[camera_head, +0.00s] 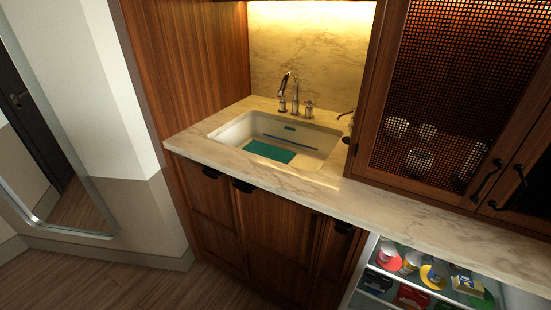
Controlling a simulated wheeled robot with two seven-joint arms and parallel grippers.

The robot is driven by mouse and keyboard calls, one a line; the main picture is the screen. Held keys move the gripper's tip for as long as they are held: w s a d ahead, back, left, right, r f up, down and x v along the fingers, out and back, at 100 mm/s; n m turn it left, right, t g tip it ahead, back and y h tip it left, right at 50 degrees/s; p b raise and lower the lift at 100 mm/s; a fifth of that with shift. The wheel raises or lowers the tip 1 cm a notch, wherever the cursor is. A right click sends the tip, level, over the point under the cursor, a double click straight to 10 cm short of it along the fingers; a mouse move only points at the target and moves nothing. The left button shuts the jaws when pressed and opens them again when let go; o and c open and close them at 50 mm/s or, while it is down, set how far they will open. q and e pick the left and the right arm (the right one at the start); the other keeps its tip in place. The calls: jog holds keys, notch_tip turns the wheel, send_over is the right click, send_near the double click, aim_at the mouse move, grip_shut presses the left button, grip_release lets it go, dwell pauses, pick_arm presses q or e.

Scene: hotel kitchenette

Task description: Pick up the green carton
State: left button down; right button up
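No item can be clearly identified as the green carton. Several small packages sit on two levels of an open, lit compartment (361,272) below the counter at the lower right. Among them are a dark green item (378,282) on the lower level and a green item (484,299) at the right; both are too small to tell their shape. A flat teal rectangle (269,151) lies in the sink. Neither of my grippers is in view.
The marble counter (400,208) is clear from the sink (226,130) to the right edge. A faucet (284,92) stands behind the sink. A mesh-front cupboard (440,90) rises above the counter. Wood floor (130,284) is free at the lower left.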

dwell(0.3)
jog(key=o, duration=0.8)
